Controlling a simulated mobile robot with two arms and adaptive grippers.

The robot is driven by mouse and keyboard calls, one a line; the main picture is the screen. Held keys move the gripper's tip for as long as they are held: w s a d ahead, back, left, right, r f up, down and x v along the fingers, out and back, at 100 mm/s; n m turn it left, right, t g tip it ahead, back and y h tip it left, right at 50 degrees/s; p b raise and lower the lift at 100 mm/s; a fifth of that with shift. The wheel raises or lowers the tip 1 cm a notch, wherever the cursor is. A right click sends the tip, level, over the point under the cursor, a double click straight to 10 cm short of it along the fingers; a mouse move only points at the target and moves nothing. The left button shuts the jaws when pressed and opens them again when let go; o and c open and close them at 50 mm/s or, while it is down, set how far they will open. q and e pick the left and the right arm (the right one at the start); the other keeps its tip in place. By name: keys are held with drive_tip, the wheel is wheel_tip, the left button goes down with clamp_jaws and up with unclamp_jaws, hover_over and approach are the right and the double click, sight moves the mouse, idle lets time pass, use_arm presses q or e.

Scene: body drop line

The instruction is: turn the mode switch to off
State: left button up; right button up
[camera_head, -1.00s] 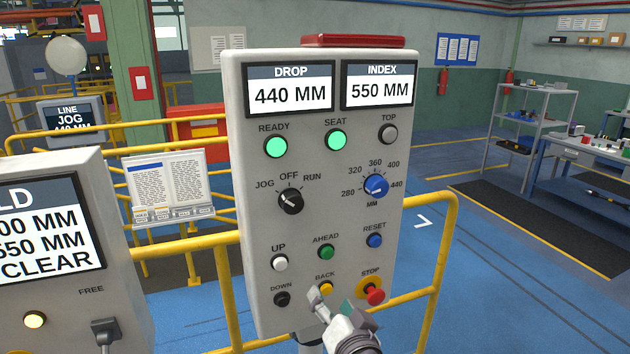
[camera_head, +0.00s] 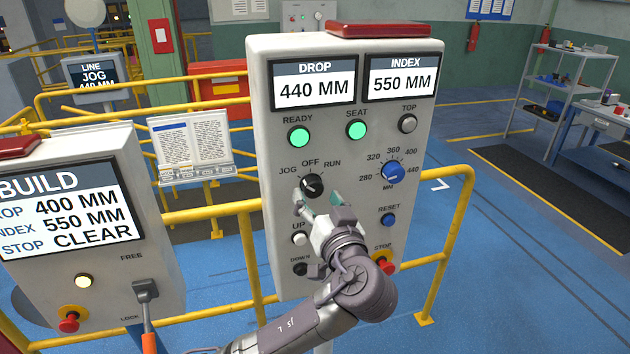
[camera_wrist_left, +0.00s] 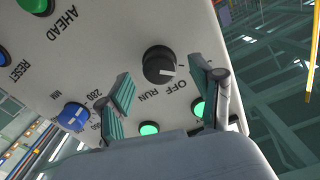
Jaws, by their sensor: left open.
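The mode switch (camera_head: 312,186) is a round black knob on the grey control panel (camera_head: 285,225), under the labels JOG, OFF and RUN. Its white mark points left, on the JOG side. The LINE display (camera_head: 90,75) reads JOG. My left gripper (camera_head: 320,203) is open and empty, just in front of and below the knob. In the left wrist view the knob (camera_wrist_left: 159,64) sits beyond the gap between the two spread fingers; contact is not visible. The JOG label is hidden there. My right gripper is out of view.
Near the knob are the blue dial (camera_head: 393,172), the white UP button (camera_head: 299,239) and the red STOP button (camera_head: 386,266). My left arm hides AHEAD and BACK. A BUILD panel (camera_head: 150,215) with a lever stands at the left. Yellow rails (camera_head: 215,211) run behind.

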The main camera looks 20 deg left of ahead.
use_arm(q)
drive_tip(key=shift+p+x, duration=0.35)
drive_tip(key=shift+x, duration=0.95)
drive_tip(key=c, duration=1.1)
